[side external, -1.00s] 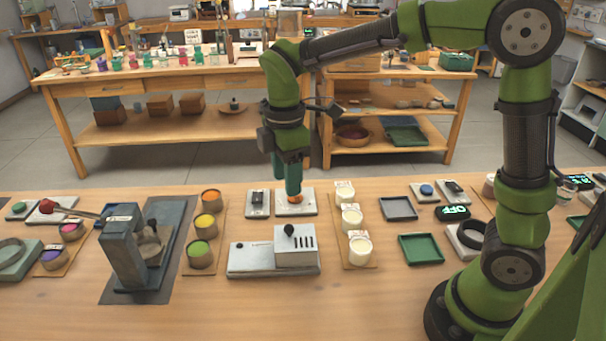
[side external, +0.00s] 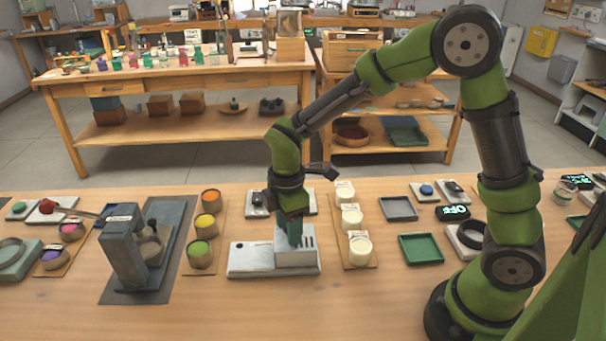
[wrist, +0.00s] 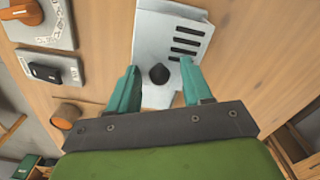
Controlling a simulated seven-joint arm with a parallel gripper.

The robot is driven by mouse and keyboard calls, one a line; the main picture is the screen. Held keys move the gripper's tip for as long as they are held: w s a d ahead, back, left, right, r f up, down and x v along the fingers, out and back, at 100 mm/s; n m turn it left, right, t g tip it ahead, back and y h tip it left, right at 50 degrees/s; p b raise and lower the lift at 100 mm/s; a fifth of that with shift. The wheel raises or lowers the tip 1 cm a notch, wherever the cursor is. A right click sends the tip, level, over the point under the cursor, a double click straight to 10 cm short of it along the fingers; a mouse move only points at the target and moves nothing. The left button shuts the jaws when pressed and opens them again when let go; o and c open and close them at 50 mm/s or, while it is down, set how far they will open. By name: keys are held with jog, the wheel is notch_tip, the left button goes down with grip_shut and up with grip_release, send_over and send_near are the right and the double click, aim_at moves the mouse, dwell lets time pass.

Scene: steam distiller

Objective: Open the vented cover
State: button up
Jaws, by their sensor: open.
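The vented cover (side external: 297,259) is a pale grey box with dark slots on top, at the right end of a flat pale base (side external: 250,259). My gripper (side external: 294,240) points down over the cover and hides the knob in the side view. In the wrist view my gripper (wrist: 160,78) is open, with one teal finger on each side of the knob. I cannot tell how far down the fingertips reach beside it. The cover sits closed on the base.
Cups of white stuff (side external: 351,218) stand close on the right, and coloured cups (side external: 206,222) on the left. Behind are a panel with an orange dial (wrist: 22,10) and a black switch (wrist: 44,70). The table in front is clear.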

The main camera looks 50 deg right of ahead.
grip_shut()
jog(key=w+a, duration=0.6)
jog(key=w, duration=0.1)
jog(key=shift+a+r, duration=0.1)
jog(key=shift+a, duration=0.3)
grip_release()
jog(key=shift+s, duration=0.1)
notch_tip(320, 180, up, 17)
dwell(0.4)
